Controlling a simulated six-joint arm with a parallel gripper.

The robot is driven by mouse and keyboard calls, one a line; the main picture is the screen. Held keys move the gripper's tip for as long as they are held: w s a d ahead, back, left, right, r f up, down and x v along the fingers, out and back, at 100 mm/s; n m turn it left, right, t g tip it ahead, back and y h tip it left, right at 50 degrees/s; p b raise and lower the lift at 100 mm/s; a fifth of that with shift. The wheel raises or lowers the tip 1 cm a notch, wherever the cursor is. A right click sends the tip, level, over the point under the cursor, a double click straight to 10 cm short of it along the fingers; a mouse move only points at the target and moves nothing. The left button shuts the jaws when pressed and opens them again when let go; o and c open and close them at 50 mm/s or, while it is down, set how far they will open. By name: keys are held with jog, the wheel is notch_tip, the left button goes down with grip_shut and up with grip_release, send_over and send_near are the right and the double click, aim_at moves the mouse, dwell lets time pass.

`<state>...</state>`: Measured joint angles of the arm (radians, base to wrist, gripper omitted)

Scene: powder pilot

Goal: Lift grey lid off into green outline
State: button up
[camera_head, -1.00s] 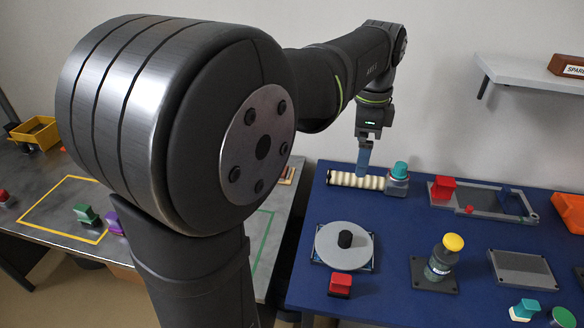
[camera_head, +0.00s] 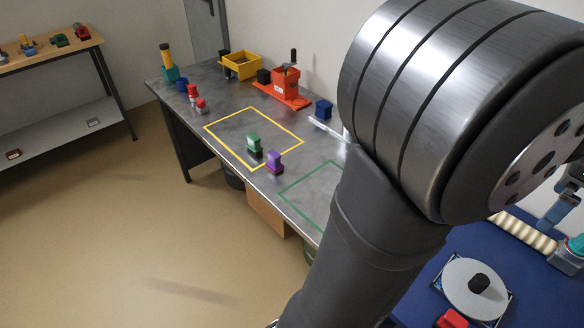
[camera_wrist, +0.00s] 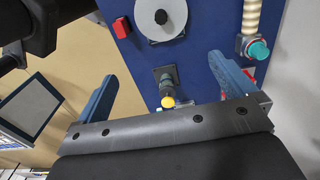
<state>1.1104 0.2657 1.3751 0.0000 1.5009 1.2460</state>
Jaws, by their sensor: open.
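The grey lid (camera_head: 463,272) is a round disc with a black knob (camera_head: 479,283). It lies on a square-cornered base on the blue table; it also shows at the top of the wrist view (camera_wrist: 172,30). The green outline (camera_head: 306,180) is on the grey metal table; its right part is hidden behind my arm, and the part in view is empty. My gripper (camera_head: 560,210) is at the right edge of the head view, near the cream ribbed roller, away from the lid. In the wrist view my gripper (camera_wrist: 165,90) has its blue fingers wide apart with nothing held between them.
A yellow outline (camera_head: 228,122) with green (camera_head: 253,141) and purple (camera_head: 274,160) stamp-like blocks lies left of the green one. A red block (camera_head: 452,319) stands by the lid. The cream roller (camera_head: 520,230) and a teal-topped piece (camera_head: 575,246) are near my gripper.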

jog(key=c, duration=0.9)
jog(key=n, duration=1)
send_over(483, 280)
notch_tip(483, 280, down, 13)
jog(key=f, duration=1.1)
jog(key=shift+s+a+f, duration=0.1)
jog(key=shift+a+f, duration=0.05)
jog(key=shift+a, duration=0.05)
jog(key=shift+d+f, duration=0.15)
jog(key=shift+f, duration=1.45)
jog(key=shift+d+f, duration=0.1)
jog(key=shift+f, duration=1.5)
